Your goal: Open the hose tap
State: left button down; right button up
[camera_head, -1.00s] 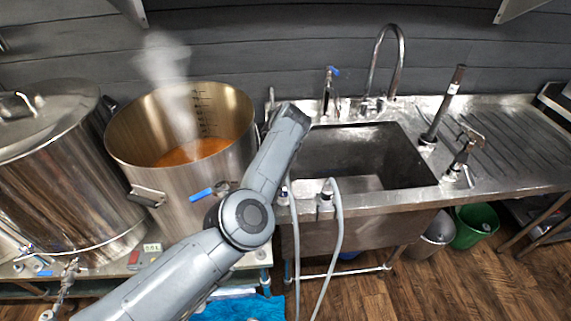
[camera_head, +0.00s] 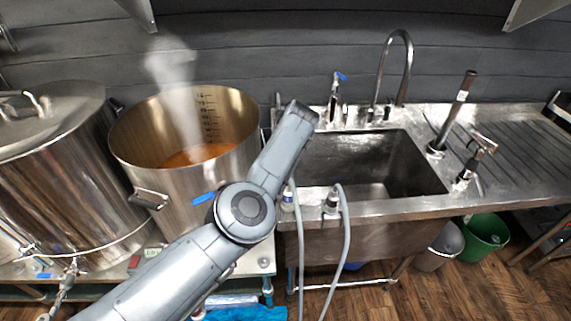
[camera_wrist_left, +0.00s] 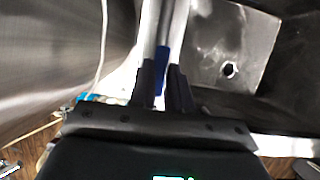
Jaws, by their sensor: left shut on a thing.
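A slim metal tap with a blue handle (camera_head: 340,76) stands upright on the ledge behind the sink (camera_head: 372,160). I cannot tell from its look whether it is open or shut. Another blue lever (camera_head: 204,198) shows low on the front of the open pot (camera_head: 185,125). My left arm reaches in between pot and sink, and its link hides my left gripper in the head view. In the left wrist view my left gripper (camera_wrist_left: 162,88) is shut on a blue piece (camera_wrist_left: 162,58), with pale lengths running up beyond it; what it belongs to is unclear. My right gripper is not in view.
The open pot steams beside my left arm; a lidded pot (camera_head: 60,170) stands further left. Two grey hoses (camera_head: 345,235) hang over the sink's front edge. A curved faucet (camera_head: 397,50) stands behind the sink. Green (camera_head: 486,235) and grey bins stand below the drainboard (camera_head: 520,150).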

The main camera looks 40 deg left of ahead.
pick_arm(q)
jog(key=c, duration=1.1)
grip_release()
jog(key=shift+o, duration=0.2)
jog(key=p+v, duration=0.2)
jog(key=v, duration=0.8)
jog(key=shift+r, duration=0.4)
